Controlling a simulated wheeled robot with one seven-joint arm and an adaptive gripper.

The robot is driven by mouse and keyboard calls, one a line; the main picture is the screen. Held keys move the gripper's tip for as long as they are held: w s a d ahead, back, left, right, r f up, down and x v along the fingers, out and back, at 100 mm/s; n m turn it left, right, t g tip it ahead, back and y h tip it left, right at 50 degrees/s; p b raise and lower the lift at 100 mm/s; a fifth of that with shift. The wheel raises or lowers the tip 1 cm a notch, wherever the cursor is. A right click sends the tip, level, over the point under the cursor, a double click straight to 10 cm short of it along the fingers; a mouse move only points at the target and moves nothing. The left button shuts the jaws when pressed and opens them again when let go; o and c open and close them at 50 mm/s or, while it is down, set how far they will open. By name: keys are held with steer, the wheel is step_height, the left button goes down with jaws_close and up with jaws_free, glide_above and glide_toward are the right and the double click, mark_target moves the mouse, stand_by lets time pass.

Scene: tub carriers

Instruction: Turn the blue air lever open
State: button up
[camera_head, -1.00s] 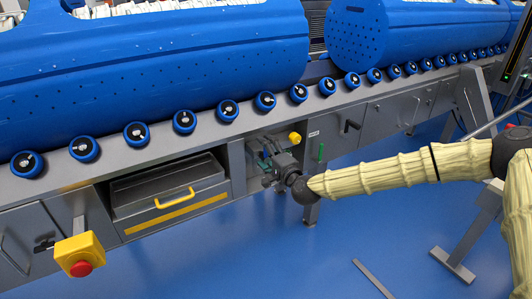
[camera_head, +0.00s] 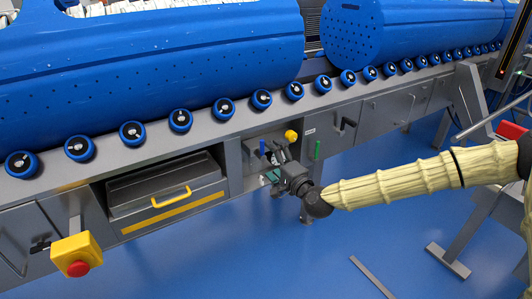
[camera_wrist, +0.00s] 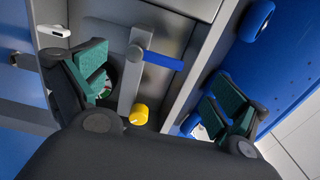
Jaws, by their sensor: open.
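The blue air lever (camera_wrist: 163,60) shows in the wrist view as a short blue bar reaching right from a grey pivot and a grey upright pipe or bar. In the head view the lever (camera_head: 262,147) is a small upright blue piece just left of and behind my gripper. My gripper (camera_wrist: 160,98) is open in the wrist view, with green-padded fingers wide apart. The lever lies between and ahead of the fingers, with no contact visible. In the head view my gripper (camera_head: 272,165) is at the recessed panel, and its fingertips are partly hard to make out.
A yellow knob (camera_head: 291,135) sits above right of my gripper; it also shows in the wrist view (camera_wrist: 139,115). A drawer with a yellow handle (camera_head: 171,197) is left. A yellow box with a red button (camera_head: 77,268) projects at lower left.

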steer(key=shift+v, duration=2.65)
steer(key=s+a+f+n+g+h, duration=0.15)
steer(key=s+f+g, duration=0.25)
steer(key=s+f, duration=0.65)
steer(key=s+a+f+n+g+h, duration=0.1)
steer(key=s+f+n+g, duration=0.2)
steer(key=s+f, duration=0.8)
steer(key=s+d+f+n+g+h, duration=0.4)
steer(key=s+d+f+g+h, duration=0.15)
steer(key=s+d+f, duration=1.05)
steer(key=s+d+n+g+h, duration=0.2)
steer(key=s+d, duration=0.6)
steer(key=s, duration=0.1)
step_height(320, 180, up, 30)
steer(key=p, duration=2.9)
steer(key=shift+w, duration=0.2)
steer(key=shift+f, duration=0.15)
